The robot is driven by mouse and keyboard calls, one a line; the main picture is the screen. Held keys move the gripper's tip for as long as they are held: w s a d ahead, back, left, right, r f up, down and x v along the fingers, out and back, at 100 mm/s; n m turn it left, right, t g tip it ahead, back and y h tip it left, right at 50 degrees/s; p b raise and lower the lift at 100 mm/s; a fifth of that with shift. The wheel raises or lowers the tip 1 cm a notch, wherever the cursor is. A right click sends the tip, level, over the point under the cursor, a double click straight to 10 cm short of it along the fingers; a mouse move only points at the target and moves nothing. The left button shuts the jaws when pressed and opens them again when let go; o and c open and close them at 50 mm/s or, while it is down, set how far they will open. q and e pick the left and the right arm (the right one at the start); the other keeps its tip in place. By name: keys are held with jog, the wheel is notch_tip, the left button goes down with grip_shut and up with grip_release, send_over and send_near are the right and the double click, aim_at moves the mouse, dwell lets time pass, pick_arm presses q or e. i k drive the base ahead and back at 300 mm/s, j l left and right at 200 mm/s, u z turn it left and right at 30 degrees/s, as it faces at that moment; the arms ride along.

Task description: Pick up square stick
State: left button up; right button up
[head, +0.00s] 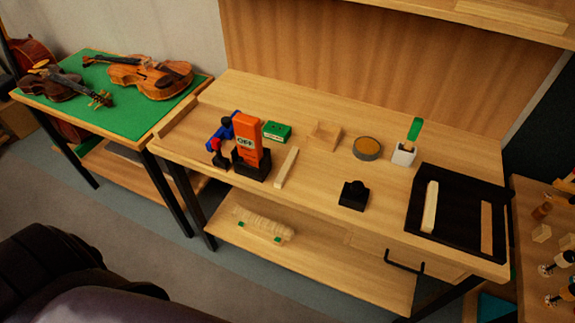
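A pale, straight wooden stick (286,167) lies on the bench, just right of the orange block. Two more sticks lie in the black tray at the right end: a cream one (430,207) with a rounded look and a thin brown one (487,226). The pale stick on the bench looks square-edged, but it is too small to be sure of its section. Neither of my grippers is in view.
The bench (330,215) also holds an orange device (250,137), a blue clamp-like tool (224,128), a green box (277,131), a round tin (367,148), a white cup (404,154), a black block (354,195) and the black tray (456,222). Violins lie on a green-topped table (128,112) at left.

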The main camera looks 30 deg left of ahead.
aim_at(283, 175)
jog(key=i+j+z, duration=0.15)
jog(key=j, duration=0.65)
jog(key=j+z, duration=0.15)
jog(key=j, duration=0.6)
